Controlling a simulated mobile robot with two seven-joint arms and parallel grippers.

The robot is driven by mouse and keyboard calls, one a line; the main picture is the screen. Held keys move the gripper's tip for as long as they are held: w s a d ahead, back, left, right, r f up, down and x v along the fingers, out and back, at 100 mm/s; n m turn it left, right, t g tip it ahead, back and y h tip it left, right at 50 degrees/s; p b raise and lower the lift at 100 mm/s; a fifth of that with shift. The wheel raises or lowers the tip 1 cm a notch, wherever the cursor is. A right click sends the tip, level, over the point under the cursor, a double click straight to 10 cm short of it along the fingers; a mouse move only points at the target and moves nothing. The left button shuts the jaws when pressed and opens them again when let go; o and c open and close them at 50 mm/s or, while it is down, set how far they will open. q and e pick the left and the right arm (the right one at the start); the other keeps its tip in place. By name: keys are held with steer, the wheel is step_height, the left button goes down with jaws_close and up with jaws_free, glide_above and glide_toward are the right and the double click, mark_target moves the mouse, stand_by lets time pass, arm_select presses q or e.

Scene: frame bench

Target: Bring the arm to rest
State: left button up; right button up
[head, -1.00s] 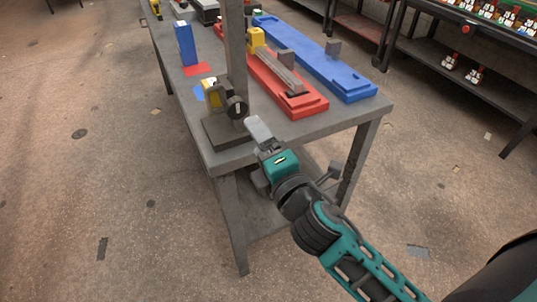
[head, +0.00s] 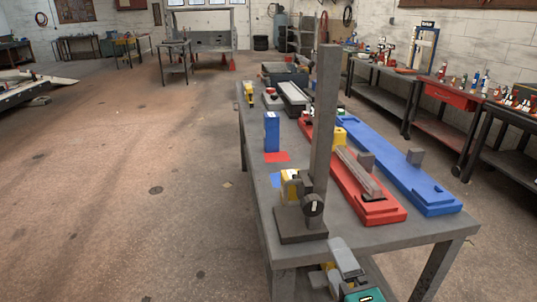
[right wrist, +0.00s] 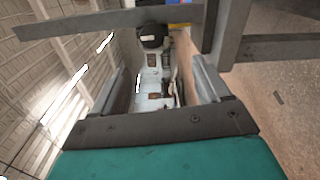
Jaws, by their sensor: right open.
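My right gripper (head: 338,262) is at the bottom of the head view, just off the near edge of the grey bench (head: 345,235), close to the dark base of the upright post (head: 325,120). In the right wrist view the right gripper (right wrist: 160,82) has its two fingers wide apart, with nothing between them. Most of my right arm is below the head picture. My left gripper is not in view.
On the bench lie a red fixture (head: 385,212) and a long blue fixture (head: 435,200). A blue block (head: 271,131) stands beside a red mat (head: 277,157). Side benches (head: 440,105) line the right.

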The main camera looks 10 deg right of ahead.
steer(key=s+f+m+g, duration=0.3)
steer(key=f+m, duration=0.5)
steer(key=f, duration=0.3)
steer(key=s+d+f+m+g+y, duration=0.1)
steer(key=s+f+m+g, duration=0.2)
steer(key=f+m, duration=0.6)
step_height(320, 180, down, 2)
steer(key=s, duration=0.2)
steer(key=shift+s+d+g, duration=0.15)
steer(key=shift+s+g, duration=0.15)
steer(key=shift+g, duration=0.1)
